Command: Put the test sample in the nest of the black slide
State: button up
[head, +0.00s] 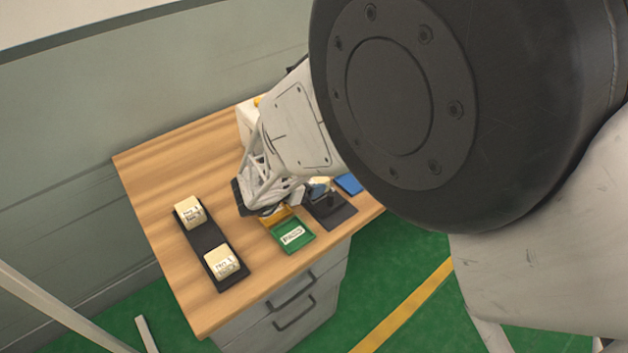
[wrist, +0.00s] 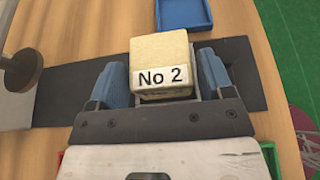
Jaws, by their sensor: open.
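The test sample, a cream foam block marked "No 2" (wrist: 163,70), stands between the two blue fingers of my open gripper (wrist: 161,86) in the wrist view. The fingers are at its left and right sides. Below it, the black slide (wrist: 248,72) runs left and right. A thin grey edge shows close to the block's right side, possibly part of the nest; I cannot tell how deep the block sits. In the head view, the gripper (head: 317,188) is over the slide (head: 339,214), which has a dark knob, and the arm hides most of the block.
A black rack (head: 207,241) holds two labelled cream blocks at the left. A green tray (head: 305,243) and a yellow tray lie near the front edge. A blue tray (head: 349,184) lies behind the slide. Bare wood lies behind the rack.

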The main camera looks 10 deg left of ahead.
jog(key=v, duration=0.9)
jog(key=shift+s+a+r, duration=0.15)
jog(key=shift+s+a, duration=0.05)
dwell(0.7)
jog(key=w+d+r+n+t+y, duration=0.35)
jog(key=w+r+n+y, duration=0.45)
jog(key=r+n, duration=0.45)
jog(key=s+d+r+n+g+y, duration=0.2)
jog(key=d+r+n+y, duration=0.2)
jog(key=d+r+n, duration=0.45)
jog(key=s+d+r+n+g+h, duration=0.1)
jog(key=s+d+n+g, duration=0.3)
jog(key=s+d+n, duration=0.6)
jog(key=s+d+r+n+g+h, duration=0.1)
jog(key=s+d+n+g, duration=0.3)
jog(key=s+d+n, duration=0.7)
jog(key=s+n, duration=0.2)
jog(key=s, duration=0.4)
jog(key=shift+d+n+h, duration=0.2)
jog(key=shift+n+h, duration=0.1)
jog(key=shift+n, duration=0.1)
